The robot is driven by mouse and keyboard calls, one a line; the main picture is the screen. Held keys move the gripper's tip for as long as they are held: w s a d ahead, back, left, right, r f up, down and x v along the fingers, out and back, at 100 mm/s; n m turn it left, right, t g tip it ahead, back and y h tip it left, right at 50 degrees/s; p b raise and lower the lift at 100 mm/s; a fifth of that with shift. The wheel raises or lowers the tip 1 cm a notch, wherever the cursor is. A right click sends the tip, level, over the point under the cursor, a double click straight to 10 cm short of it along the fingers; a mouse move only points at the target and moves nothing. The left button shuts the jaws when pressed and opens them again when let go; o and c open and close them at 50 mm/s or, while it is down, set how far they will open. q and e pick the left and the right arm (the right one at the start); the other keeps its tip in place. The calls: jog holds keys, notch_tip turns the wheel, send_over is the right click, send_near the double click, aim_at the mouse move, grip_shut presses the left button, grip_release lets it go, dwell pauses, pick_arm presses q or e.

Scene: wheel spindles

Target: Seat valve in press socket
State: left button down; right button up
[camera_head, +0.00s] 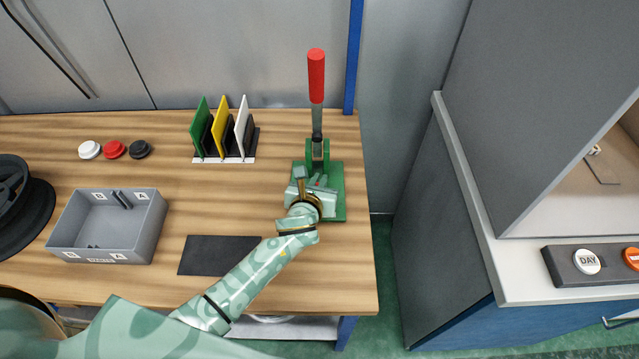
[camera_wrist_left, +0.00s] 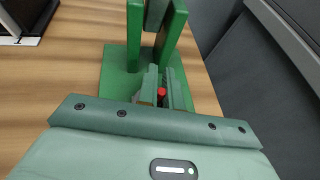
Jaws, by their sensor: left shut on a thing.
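The press has a green base (camera_head: 333,205), a green upright frame (camera_head: 317,155) and a red-gripped lever (camera_head: 316,76) standing up at the back right of the bench. My left gripper (camera_head: 319,183) is over the press base, in front of the frame. It is shut on a small part with a red top, the valve (camera_wrist_left: 162,92), seen between the fingers in the left wrist view. The green press base (camera_wrist_left: 118,75) spreads around the fingers there. The socket and the valve's lower end are hidden, so I cannot tell whether it is seated. My right gripper is not in view.
A grey divided bin (camera_head: 150,225) and a dark mat (camera_head: 215,257) lie left of my arm. A rack with green, yellow (camera_head: 219,125) and white plates stands behind. White, red (camera_head: 113,149) and black caps sit back left. A grey cabinet (camera_head: 440,220) stands right of the bench.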

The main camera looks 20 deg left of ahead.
pick_arm(q)
jog(key=shift+r, duration=0.15)
jog(key=c, duration=1.6)
grip_release()
jog(key=shift+o, duration=0.2)
jog(key=shift+s+r+p, duration=0.2)
jog(key=shift+s+p, duration=0.1)
jog(key=p+v, duration=0.3)
jog(key=v, duration=0.8)
jog(key=shift+s, duration=0.25)
